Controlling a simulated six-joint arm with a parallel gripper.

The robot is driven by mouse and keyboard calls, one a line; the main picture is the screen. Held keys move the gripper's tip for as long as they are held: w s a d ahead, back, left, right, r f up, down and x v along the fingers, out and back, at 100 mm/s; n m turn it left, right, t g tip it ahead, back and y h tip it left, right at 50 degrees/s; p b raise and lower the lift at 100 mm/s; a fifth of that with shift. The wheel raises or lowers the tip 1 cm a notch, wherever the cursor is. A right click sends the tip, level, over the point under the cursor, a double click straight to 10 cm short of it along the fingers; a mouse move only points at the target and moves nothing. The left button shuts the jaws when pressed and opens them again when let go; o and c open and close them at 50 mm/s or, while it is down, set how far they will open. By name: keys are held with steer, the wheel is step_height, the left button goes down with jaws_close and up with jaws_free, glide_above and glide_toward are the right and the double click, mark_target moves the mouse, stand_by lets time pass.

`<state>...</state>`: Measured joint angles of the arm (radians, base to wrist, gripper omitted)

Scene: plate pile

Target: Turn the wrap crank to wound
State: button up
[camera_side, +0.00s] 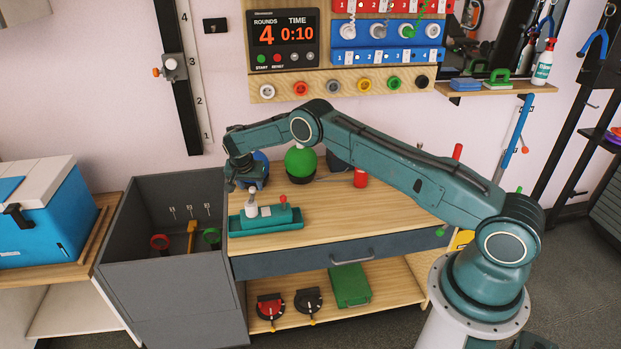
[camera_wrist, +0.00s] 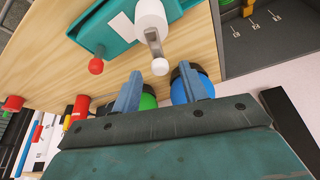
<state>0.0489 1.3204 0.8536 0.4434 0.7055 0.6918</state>
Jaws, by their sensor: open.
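The wrap crank device, a teal-green unit (camera_side: 266,219) with a white roll at its left and a red knob (camera_side: 283,199) at its right, sits on the wooden bench. In the wrist view its green body (camera_wrist: 115,38), white roll (camera_wrist: 153,18), red knob (camera_wrist: 96,66) and a grey arm with a pale end (camera_wrist: 160,67) show. I cannot tell which part turns. My gripper (camera_side: 243,185) is above and left-behind the device, apart from it. In the wrist view my gripper (camera_wrist: 160,82) has its two blue-grey fingers spread, with nothing held between them.
A blue ball (camera_side: 262,166) and green ball (camera_side: 300,159) stand behind the device, close to my gripper. A grey open bin (camera_side: 175,275) adjoins the bench's left side. A red cylinder (camera_side: 360,177) stands at the back. The bench's right front (camera_side: 360,227) is clear.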

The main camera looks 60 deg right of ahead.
steer(key=shift+w+d+f, duration=0.1)
steer(key=shift+d+f, duration=0.1)
steer(key=shift+f, duration=0.3)
jaws_close()
steer(key=shift+n, duration=0.3)
